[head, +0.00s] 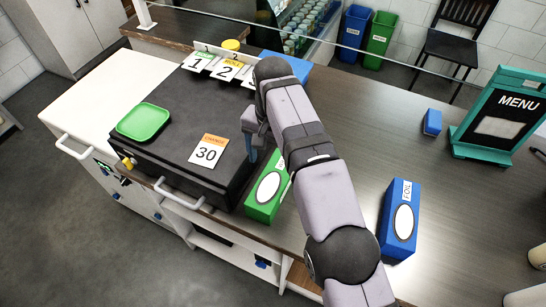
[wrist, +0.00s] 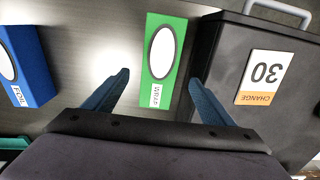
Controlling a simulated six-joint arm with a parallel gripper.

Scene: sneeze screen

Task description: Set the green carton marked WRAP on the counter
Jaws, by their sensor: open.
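The green carton marked WRAP (head: 264,200) lies on the counter (head: 345,110) beside the black box, partly behind my arm in the head view. In the wrist view the green carton (wrist: 171,30) shows its white oval and WRAP label, lying ahead of and between my two fingers. My gripper (wrist: 162,95) is open with nothing between its fingertips. In the head view my gripper (head: 252,150) is near the right edge of the black box, mostly hidden by my wrist.
A black box (head: 170,110) with a 30 sign (head: 208,150) and a green tray (head: 143,121) stands left of the carton. A blue FOIL carton (head: 400,215) lies to the right. A MENU board (head: 505,115) stands at far right.

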